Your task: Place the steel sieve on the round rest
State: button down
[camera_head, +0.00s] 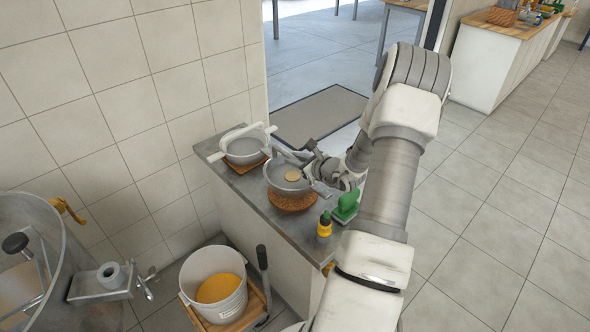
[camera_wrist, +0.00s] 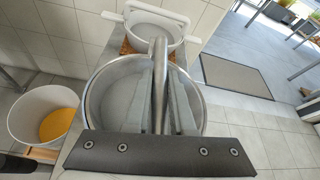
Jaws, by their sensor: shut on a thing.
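The steel sieve (camera_head: 280,185) is a round metal bowl with a bar handle, over the front part of the counter. The round rest (camera_head: 292,202) is a brown, cork-like disc directly below it, mostly hidden by the bowl. I cannot tell whether the two touch. My gripper (camera_head: 310,167) comes from the right and is shut on the sieve's handle. In the wrist view, my gripper's (camera_wrist: 160,75) two grey fingers clasp the metal handle, with the sieve (camera_wrist: 98,98) beneath; the rest is hidden there. A small tan disc shows inside the bowl in the head view.
A white-framed sieve (camera_head: 244,148) sits on a brown mat at the counter's back. A yellow bottle (camera_head: 324,227) and a green object (camera_head: 346,205) stand close at the front right. A white bucket (camera_head: 213,284) and a steel drum (camera_head: 40,230) are at left.

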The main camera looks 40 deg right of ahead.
aim_at(296, 174)
jog(key=shift+f, duration=1.75)
jog(key=shift+f+b, duration=0.15)
jog(key=shift+b, duration=0.25)
jog(key=c, duration=0.8)
grip_release()
jog(key=shift+o, duration=0.2)
jog(key=shift+s+d+r, duration=0.1)
jog(key=shift+s+r, duration=0.2)
jog(key=p+v, duration=0.1)
jog(key=v, duration=1)
jog(key=shift+s, duration=0.25)
